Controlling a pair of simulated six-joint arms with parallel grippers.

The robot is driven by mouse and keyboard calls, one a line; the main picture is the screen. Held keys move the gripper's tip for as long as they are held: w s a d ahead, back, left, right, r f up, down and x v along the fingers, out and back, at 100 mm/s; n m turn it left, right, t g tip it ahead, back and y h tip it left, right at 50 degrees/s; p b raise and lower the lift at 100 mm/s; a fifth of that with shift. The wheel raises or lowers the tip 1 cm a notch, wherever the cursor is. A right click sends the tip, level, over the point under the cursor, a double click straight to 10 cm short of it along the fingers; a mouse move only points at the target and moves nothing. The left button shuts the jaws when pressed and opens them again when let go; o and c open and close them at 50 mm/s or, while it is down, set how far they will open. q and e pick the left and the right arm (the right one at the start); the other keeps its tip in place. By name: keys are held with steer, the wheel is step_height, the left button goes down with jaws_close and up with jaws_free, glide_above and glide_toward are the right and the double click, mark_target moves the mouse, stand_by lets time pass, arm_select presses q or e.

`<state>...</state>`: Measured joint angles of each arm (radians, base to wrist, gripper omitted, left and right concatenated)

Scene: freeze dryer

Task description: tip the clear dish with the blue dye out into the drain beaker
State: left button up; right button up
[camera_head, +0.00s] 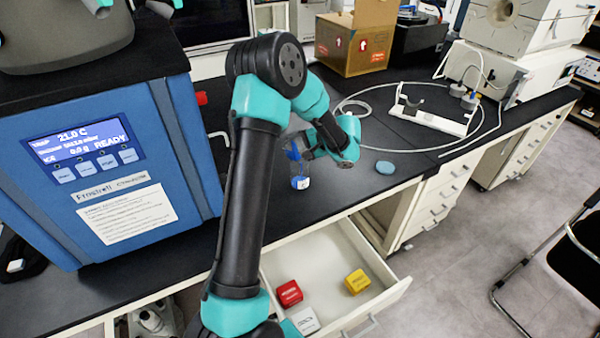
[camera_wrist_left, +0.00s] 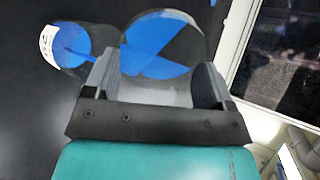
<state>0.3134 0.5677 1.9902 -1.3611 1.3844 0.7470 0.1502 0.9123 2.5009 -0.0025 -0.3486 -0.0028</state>
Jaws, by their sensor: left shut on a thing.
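My left gripper (camera_wrist_left: 155,90) is shut on the clear dish (camera_wrist_left: 165,30), which is tilted, with blue dye lying in a wedge on one side. The drain beaker (camera_wrist_left: 65,48) is beside the dish at the left of the wrist view, with a white label and blue inside. A thin blue streak runs from the dish towards the beaker. In the head view the left gripper (camera_head: 314,152) is beside the beaker (camera_head: 300,183), with blue of the dish (camera_head: 292,153) just above it. The arm and fingers partly hide the dish there. My right gripper is not in view.
A teal-blue disc (camera_head: 385,167) lies on the black bench to the right. An open drawer (camera_head: 325,258) below holds red, yellow and white blocks. A blue freeze dryer (camera_head: 150,135) stands at left. A white stand (camera_head: 435,110) with tubing is behind.

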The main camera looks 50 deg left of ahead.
arm_select(q)
steer(key=shift+w+d+g+y+p, duration=0.1)
steer(key=shift+d+g+y+p, duration=0.2)
steer(key=shift+y, duration=0.4)
stand_by(1.1)
steer(key=shift+w+d+r+g+y+p, duration=0.15)
steer(key=shift+g+y+p, duration=0.2)
steer(key=shift+y, duration=0.4)
steer(key=shift+w+d+f+g+y+p, duration=0.1)
steer(key=shift+g+y+p, duration=0.25)
steer(key=shift+y, duration=0.4)
stand_by(3.2)
steer(key=shift+d+r+y, duration=0.15)
steer(key=shift+r+y, duration=0.25)
steer(key=shift+r, duration=0.1)
stand_by(1.0)
